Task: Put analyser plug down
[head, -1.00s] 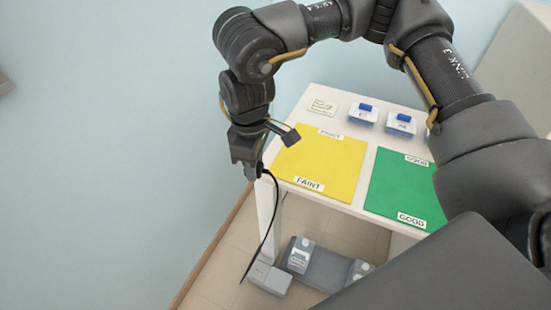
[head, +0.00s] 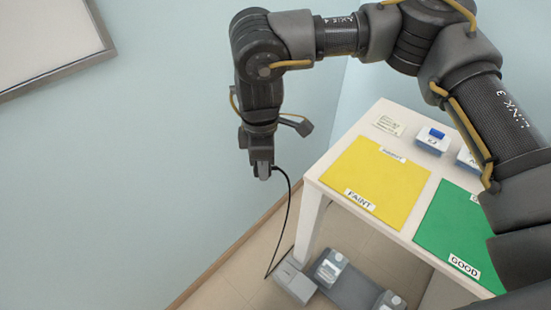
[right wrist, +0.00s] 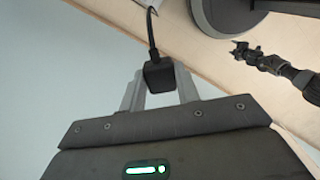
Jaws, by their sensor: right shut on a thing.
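The analyser plug (right wrist: 158,75) is a small black block with a black cable at its far end. My right gripper (right wrist: 160,92) is shut on it, one pale finger on each side. In the head view my right gripper (head: 262,172) hangs left of the table's near left corner, apart from the table, and mostly hides the plug. The cable (head: 287,215) droops from it to a grey box (head: 293,283) on the floor. A dark arm at the right of the right wrist view appears to be my left one; its small gripper (right wrist: 242,50) is too small to read.
The white table (head: 312,187) bears a yellow FAINT mat (head: 375,180), a green GOOD mat (head: 460,235), a paper card (head: 389,125) and blue-topped white boxes (head: 432,141). A dark grey base with light blocks (head: 330,268) lies below.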

